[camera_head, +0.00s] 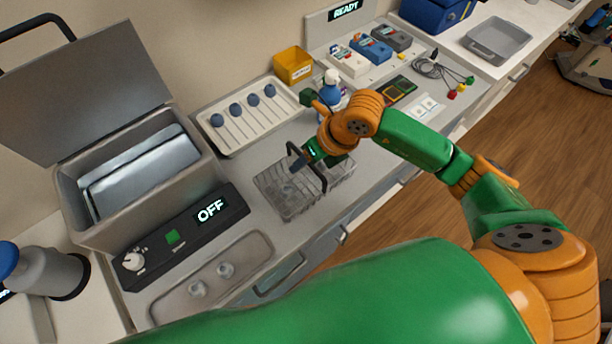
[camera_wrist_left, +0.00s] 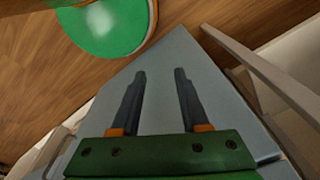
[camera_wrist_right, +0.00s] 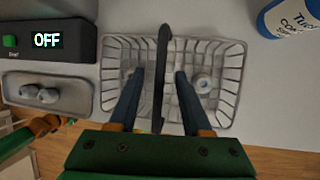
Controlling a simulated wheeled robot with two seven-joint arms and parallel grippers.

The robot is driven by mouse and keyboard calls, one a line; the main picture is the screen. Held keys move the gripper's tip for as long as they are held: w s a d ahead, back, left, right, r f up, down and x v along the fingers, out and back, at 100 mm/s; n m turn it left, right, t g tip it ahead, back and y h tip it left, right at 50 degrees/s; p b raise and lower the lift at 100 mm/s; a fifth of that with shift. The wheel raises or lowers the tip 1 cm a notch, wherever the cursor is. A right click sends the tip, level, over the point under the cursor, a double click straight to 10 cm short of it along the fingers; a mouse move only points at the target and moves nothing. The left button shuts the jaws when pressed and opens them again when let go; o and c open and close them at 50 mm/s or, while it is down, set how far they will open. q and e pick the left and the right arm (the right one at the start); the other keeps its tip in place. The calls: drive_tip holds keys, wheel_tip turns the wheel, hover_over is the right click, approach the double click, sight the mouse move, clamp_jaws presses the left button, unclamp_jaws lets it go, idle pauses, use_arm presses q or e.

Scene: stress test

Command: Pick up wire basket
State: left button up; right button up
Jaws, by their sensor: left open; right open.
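The wire basket (camera_head: 287,197) stands on the grey counter, with a dark handle arched over it. It also shows in the right wrist view (camera_wrist_right: 231,88), with small round pale items inside. My right gripper (camera_head: 300,160) is over the basket at its handle. In the right wrist view my right gripper (camera_wrist_right: 160,76) is open, with the dark upright handle (camera_wrist_right: 162,60) between its two fingers, apart from both. My left gripper (camera_wrist_left: 160,72) is open and empty, pointing at a grey surface away from the basket.
An open grey bath (camera_head: 140,180) with an OFF panel (camera_head: 190,235) stands left of the basket. A tray (camera_head: 212,278) with small items lies in front. A white rack (camera_head: 245,115) and a blue bottle (camera_head: 330,90) stand behind. The bottle is close to my right arm.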

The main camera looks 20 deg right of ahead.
drive_tip(key=shift+f, duration=0.1)
drive_tip(key=shift+c, duration=0.4)
clamp_jaws()
idle(1.1)
